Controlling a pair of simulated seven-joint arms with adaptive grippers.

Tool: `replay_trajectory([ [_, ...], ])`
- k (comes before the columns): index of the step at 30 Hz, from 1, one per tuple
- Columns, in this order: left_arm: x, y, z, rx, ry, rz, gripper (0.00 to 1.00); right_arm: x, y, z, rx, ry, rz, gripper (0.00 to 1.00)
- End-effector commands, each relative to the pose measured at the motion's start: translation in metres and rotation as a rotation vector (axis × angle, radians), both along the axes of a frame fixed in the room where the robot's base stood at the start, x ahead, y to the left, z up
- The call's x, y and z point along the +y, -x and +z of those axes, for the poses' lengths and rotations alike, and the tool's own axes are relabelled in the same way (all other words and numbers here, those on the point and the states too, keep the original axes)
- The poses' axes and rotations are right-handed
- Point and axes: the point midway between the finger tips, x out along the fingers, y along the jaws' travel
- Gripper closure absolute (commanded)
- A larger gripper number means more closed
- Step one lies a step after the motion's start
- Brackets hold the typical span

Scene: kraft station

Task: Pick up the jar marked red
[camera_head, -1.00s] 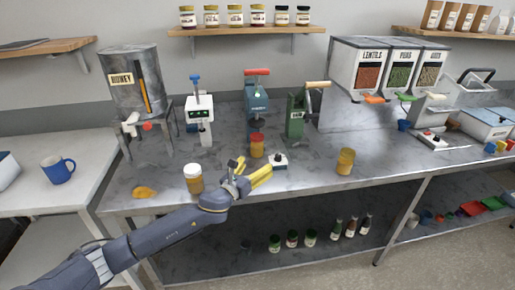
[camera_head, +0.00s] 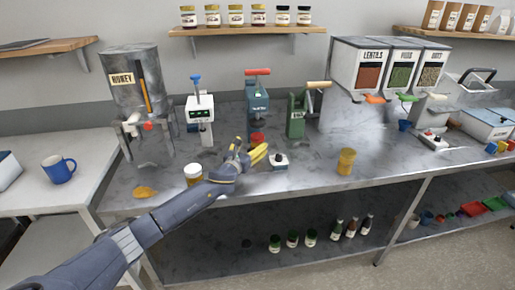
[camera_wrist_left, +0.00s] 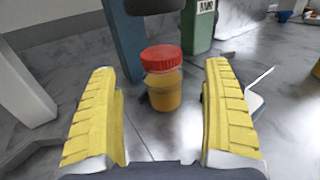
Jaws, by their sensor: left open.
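The jar with the red lid (camera_wrist_left: 163,78) stands upright on the metal counter, filled with something amber. In the left wrist view it sits between and a little beyond the two yellow fingers of my left gripper (camera_wrist_left: 162,115). The fingers are open and apart from the jar. In the head view, the red lid (camera_head: 257,138) shows just behind my left gripper (camera_head: 254,156), and the jar's body is mostly hidden by the fingers. My right gripper is not in view.
A white-lidded jar (camera_head: 193,174) stands beside my left forearm. A yellow jar (camera_head: 346,161) stands to the right. A small white device (camera_head: 280,161) sits close to the gripper's right. The blue press (camera_head: 257,100) and green press (camera_head: 296,115) stand behind.

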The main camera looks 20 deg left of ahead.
Motion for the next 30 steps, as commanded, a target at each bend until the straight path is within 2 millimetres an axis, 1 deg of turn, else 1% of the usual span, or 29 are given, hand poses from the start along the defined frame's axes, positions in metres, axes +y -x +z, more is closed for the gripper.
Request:
replay_trajectory([
  [3,-0.001,-0.008,0.001,-0.001,0.001,-0.001,0.17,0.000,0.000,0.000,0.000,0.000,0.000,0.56],
  [11,-0.003,-0.017,0.000,0.000,0.003,-0.001,0.17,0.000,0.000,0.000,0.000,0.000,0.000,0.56],
  [18,-0.008,-0.042,-0.004,0.001,0.004,-0.001,0.17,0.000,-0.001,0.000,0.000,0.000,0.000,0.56],
  [22,-0.008,-0.054,-0.002,-0.001,0.003,0.000,0.17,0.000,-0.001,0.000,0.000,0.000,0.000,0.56],
  [30,-0.010,-0.062,-0.003,0.000,0.001,-0.001,0.17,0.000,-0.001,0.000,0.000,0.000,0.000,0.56],
])
